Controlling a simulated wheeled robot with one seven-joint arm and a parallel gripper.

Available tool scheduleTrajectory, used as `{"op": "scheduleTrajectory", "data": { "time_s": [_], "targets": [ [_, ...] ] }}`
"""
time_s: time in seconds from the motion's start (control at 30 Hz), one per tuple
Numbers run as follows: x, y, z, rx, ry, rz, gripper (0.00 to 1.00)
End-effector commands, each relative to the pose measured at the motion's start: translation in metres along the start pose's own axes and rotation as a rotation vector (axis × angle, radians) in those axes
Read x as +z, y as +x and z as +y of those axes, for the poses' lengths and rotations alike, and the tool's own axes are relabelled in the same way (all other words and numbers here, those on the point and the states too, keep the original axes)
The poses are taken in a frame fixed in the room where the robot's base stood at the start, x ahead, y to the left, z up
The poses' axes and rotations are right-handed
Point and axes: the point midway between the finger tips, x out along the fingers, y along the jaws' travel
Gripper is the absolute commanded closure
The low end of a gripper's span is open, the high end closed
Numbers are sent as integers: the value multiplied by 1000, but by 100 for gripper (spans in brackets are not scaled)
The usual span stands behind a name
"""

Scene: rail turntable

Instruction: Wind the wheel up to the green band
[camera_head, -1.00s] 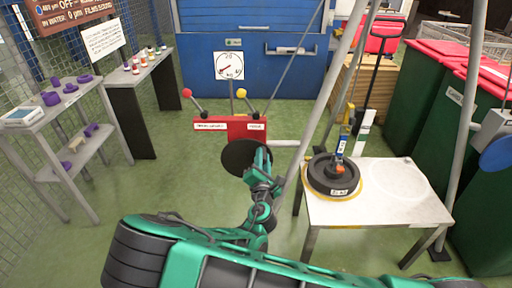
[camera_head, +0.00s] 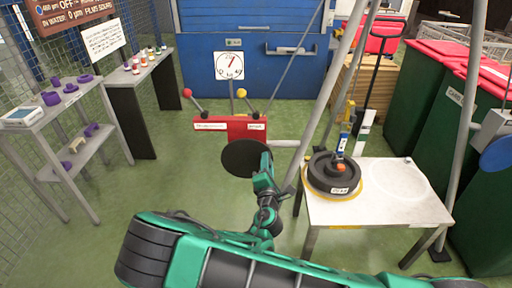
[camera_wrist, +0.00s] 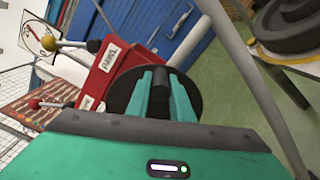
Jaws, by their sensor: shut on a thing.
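The wheel is a black disc (camera_head: 240,158) on the near side of the red box (camera_head: 232,127); it also shows in the wrist view (camera_wrist: 119,92). My gripper (camera_head: 266,158) is at the wheel's right edge. In the wrist view my gripper (camera_wrist: 166,92) is shut on a dark handle (camera_wrist: 180,98) in front of the disc. The white dial (camera_head: 222,73) stands behind the box, its needle pointing up and slightly right. A green band is too small to make out on it.
Levers with a red ball (camera_head: 187,93) and a yellow ball (camera_head: 241,93) rise at the box. To the right, a white table (camera_head: 385,215) bears a black weight (camera_head: 322,182) under hanging gear. Grey poles (camera_head: 325,100) stand between. Shelves (camera_head: 75,165) stand left.

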Motion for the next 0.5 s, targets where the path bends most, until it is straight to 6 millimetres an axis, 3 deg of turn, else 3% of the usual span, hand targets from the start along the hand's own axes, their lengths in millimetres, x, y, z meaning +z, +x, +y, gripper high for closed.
{"op": "scheduleTrajectory", "data": {
  "time_s": [0.27,0.5],
  "targets": [
    [0,-1,-9,-13,22,-1,100],
    [-2,-2,-23,-13,180,-1,100]
  ]
}}
